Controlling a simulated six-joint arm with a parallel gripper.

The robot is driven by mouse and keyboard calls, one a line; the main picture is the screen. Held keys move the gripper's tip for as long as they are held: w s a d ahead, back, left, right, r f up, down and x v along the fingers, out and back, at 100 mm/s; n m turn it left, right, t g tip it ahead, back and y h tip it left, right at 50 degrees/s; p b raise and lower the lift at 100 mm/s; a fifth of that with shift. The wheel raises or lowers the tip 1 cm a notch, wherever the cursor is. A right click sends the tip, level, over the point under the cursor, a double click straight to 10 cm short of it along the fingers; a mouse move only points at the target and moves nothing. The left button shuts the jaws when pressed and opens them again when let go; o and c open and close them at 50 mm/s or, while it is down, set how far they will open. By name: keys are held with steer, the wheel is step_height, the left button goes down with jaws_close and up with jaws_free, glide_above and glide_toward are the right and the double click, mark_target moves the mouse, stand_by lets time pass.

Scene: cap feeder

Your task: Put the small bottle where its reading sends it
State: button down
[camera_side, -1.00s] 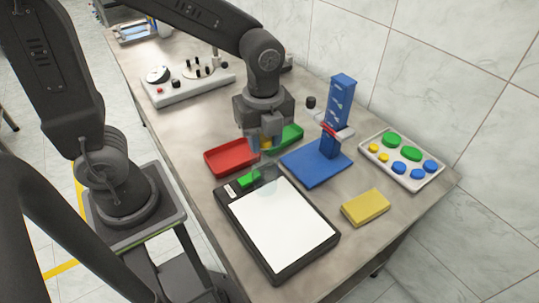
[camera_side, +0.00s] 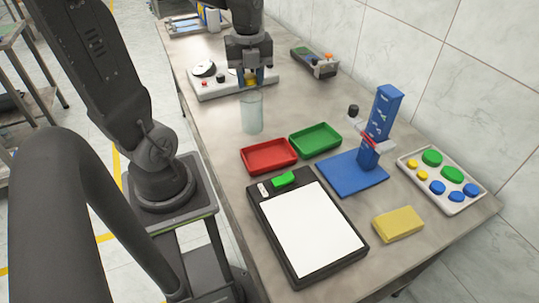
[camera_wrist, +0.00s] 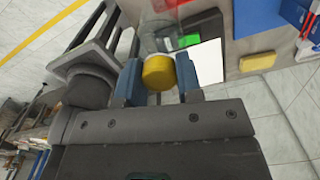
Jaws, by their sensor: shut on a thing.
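My gripper (camera_side: 251,80) is shut on the small bottle (camera_side: 252,112), a clear cylinder with a yellow cap (camera_side: 250,84). The bottle hangs upright below the fingers, beyond the red tray; I cannot tell its height above the table. In the wrist view, the blue fingers (camera_wrist: 158,82) flank the yellow cap (camera_wrist: 158,73), and the clear body (camera_wrist: 160,36) points away. A red tray (camera_side: 245,160) and a green tray (camera_side: 294,147) stand side by side. A black-framed pad (camera_side: 325,276) with a white panel carries a green block (camera_side: 284,180) and a small white label (camera_side: 264,190) at its far end.
A blue stand (camera_side: 380,120) on a blue base (camera_side: 350,180) stands right of the trays. A white tray (camera_side: 446,204) of coloured discs and a yellow block (camera_side: 398,224) lie at right. A white knobbed panel (camera_side: 215,90) and a dark device (camera_side: 312,62) stand farther back.

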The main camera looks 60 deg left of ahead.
steer(key=s+a+f, duration=0.2)
steer(key=s+a, duration=0.2)
steer(key=a, duration=0.3)
steer(key=w+d+f, duration=0.7)
steer(key=w+f, duration=0.1)
steer(key=f, duration=0.2)
steer(key=shift+w+f, duration=0.25)
steer(key=shift+f, duration=0.15)
steer(key=shift+f, duration=0.15)
steer(key=c, duration=0.8)
jaws_free()
